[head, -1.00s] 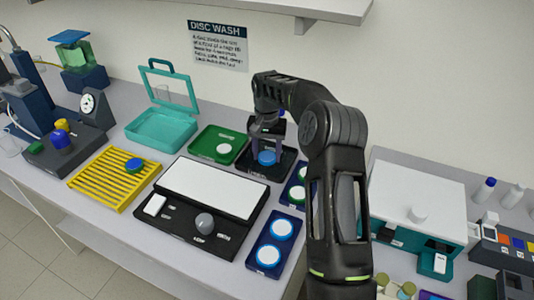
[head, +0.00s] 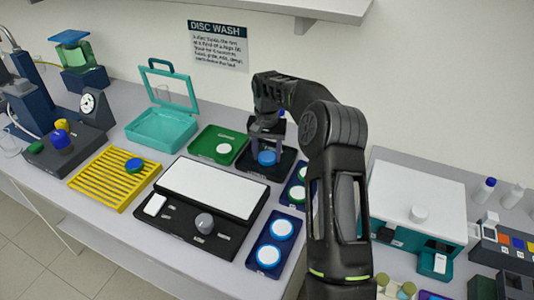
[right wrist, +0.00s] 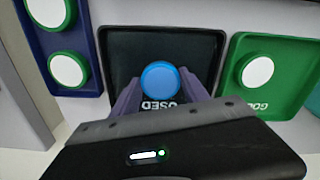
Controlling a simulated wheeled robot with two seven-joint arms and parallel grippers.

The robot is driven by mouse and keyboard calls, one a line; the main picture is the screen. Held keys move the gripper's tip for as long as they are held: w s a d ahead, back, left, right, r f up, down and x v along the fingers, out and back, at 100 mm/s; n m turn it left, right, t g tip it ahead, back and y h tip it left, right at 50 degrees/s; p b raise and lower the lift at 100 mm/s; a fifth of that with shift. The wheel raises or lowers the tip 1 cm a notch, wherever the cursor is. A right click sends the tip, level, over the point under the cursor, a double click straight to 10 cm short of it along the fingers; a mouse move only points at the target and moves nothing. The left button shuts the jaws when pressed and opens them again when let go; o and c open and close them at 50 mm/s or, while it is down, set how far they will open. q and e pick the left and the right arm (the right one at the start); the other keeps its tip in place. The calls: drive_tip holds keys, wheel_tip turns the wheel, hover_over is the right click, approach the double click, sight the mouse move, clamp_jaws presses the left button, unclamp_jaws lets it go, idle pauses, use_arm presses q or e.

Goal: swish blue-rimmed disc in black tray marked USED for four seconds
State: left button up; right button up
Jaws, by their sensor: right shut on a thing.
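The blue-rimmed disc (head: 267,158) is in the black tray (head: 245,165) at the back of the bench. In the right wrist view the disc (right wrist: 160,73) shows a plain blue face, and the tray (right wrist: 205,48) carries a partly covered label ending in "USED" at its edge. My right gripper (head: 267,148) reaches down over the tray and is shut on the disc, with a purple finger on each side of it (right wrist: 159,84). I cannot tell whether the disc touches the tray floor. My left gripper is not in view.
A green tray (head: 208,152) with a white disc stands left of the black tray. A blue holder (head: 266,243) with white discs, a black-framed white panel (head: 214,188), a yellow rack (head: 100,183) and a teal box (head: 160,130) stand nearby.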

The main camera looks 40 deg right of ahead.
sight(267, 157)
drive_tip(key=shift+r, duration=0.15)
wheel_tip(267, 157, up, 6)
drive_tip(key=p, duration=0.4)
drive_tip(key=shift+r, duration=1.15)
